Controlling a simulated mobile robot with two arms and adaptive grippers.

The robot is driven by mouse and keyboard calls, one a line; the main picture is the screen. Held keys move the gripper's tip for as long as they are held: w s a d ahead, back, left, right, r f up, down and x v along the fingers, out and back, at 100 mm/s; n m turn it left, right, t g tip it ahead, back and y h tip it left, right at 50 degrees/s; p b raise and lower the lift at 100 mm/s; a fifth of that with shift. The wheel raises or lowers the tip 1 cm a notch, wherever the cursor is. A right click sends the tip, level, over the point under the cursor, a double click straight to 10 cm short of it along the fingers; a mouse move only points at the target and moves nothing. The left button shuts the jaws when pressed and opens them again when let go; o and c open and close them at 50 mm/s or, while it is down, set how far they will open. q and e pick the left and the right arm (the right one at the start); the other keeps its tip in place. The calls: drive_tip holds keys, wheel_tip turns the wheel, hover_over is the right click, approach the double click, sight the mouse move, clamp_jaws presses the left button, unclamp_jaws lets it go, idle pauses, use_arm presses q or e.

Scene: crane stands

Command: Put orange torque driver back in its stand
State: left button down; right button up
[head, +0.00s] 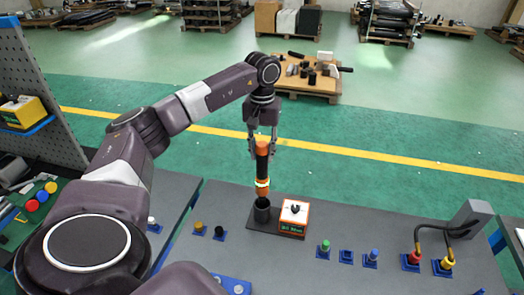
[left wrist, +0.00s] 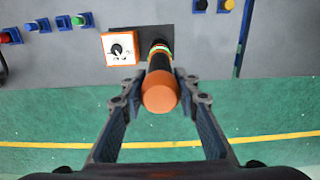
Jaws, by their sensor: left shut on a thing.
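The orange torque driver (head: 262,165) has a black middle, an orange cap and a light band near its lower end. My left gripper (head: 262,152) is shut on its upper part and holds it upright. In the left wrist view the driver's orange cap (left wrist: 160,93) is between the two fingers (left wrist: 160,84). The black cup-shaped stand (head: 262,213) is directly below the driver. The driver's lower end meets the cup's rim in the picture; I cannot tell whether it is inside or just above. My right gripper is not in view.
An orange and white box with a dial (head: 293,215) stands close to the right of the cup. Several coloured knobs and buttons line the grey bench (head: 330,220). A cabled fixture (head: 470,218) is at the right. A low pallet table (head: 305,85) is beyond.

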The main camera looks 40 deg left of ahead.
sight(262, 162)
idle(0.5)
use_arm(q)
drive_tip(key=shift+f+b, duration=1)
drive_tip(key=shift+f, duration=0.35)
drive_tip(key=shift+f+b, duration=2.1)
drive_tip(key=shift+f, duration=1.1)
drive_tip(key=c, duration=1.4)
unclamp_jaws()
drive_tip(key=shift+r, duration=0.1)
drive_tip(key=shift+s+f, duration=0.1)
drive_tip(key=shift+f, duration=0.1)
drive_tip(key=shift+r, duration=0.1)
drive_tip(key=shift+r+p, duration=1.85)
drive_tip(key=shift+r, duration=0.7)
